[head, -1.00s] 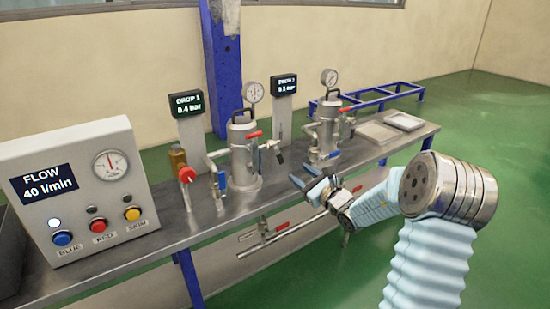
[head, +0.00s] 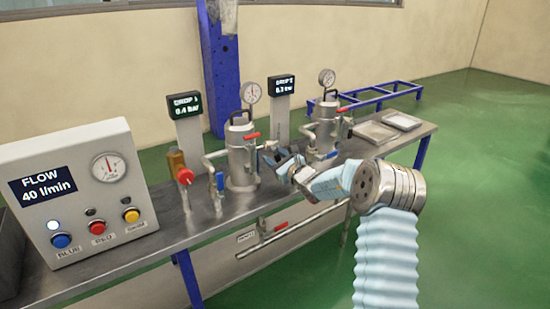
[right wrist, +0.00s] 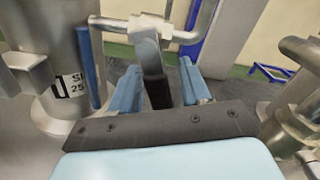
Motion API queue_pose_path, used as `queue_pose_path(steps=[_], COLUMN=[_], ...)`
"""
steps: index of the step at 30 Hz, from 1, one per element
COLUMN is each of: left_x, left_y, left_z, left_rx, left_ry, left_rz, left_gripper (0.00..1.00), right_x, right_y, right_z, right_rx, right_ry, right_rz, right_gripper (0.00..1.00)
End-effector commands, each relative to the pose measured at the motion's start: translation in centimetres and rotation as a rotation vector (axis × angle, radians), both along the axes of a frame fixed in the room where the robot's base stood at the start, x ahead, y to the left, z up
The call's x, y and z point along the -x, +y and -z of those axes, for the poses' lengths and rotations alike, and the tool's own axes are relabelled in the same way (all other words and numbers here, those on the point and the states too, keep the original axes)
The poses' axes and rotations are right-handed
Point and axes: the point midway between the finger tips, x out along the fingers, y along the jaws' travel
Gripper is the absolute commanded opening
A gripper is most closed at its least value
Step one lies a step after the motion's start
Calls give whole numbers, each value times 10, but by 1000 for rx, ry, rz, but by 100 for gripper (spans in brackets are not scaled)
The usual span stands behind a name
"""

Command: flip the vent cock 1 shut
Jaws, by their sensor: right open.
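Vent cock 1 (right wrist: 150,60) shows in the right wrist view as a grey lever with a dark lower part, hanging from a thin horizontal pipe. My right gripper (right wrist: 158,85) is open, with one blue finger on each side of that lever. I cannot tell whether either finger touches it. My left gripper is in neither view.
A red handle (head: 251,136) sits close above my gripper. The second pot (head: 325,128) stands to the right. A blue-handled valve (head: 220,182) and a red knob (head: 185,176) are on the left. The flow panel (head: 75,190) fills the bench's left end.

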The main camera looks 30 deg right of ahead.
Motion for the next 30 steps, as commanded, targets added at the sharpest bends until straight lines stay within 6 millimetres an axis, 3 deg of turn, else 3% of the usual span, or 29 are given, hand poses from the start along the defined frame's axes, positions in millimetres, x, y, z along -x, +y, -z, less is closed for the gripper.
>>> queue_pose_path(steps=[3, 12, 17, 24, 30], left_x=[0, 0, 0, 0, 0], left_y=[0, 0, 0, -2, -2], left_z=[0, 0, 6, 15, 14], left_rx=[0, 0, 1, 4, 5], left_ry=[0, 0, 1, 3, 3], left_rz=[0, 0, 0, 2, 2], left_gripper=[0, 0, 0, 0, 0], right_x=[0, 1, 1, 2, 2], right_y=[0, 0, 2, 15, 17], right_z=[0, 0, 3, 4, 4], right_rx=[0, 0, -51, -338, -382], right_ry=[0, 0, 4, 26, 32], right_rz=[0, 0, 0, 0, 1], right_gripper=[45, 0, 0, 0, 0])
